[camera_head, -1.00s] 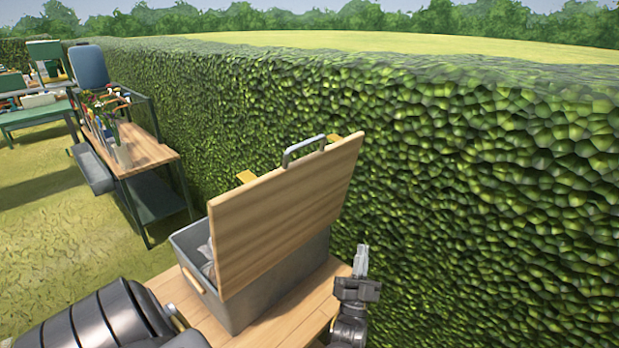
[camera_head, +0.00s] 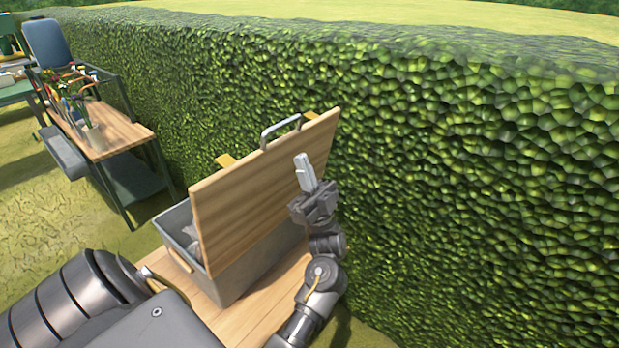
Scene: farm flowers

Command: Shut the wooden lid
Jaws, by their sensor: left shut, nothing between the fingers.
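The wooden lid (camera_head: 255,195) stands raised and tilted over a grey box (camera_head: 255,272), with a grey metal handle (camera_head: 281,130) at its top edge. The box is open on its left side, and some grey-white contents (camera_head: 190,236) show there. My left gripper (camera_head: 303,165) is shut and empty, fingers pointing up, in front of the lid's right end in the picture. I cannot tell whether it touches the lid. Most of the box's inside is hidden behind the lid. My right gripper is not in view.
The box stands on a wooden tabletop (camera_head: 249,318). A tall green hedge (camera_head: 470,190) runs close behind and to the right. A second workbench (camera_head: 118,138) with tools and a plant stands at the left. Grass (camera_head: 50,225) is open between.

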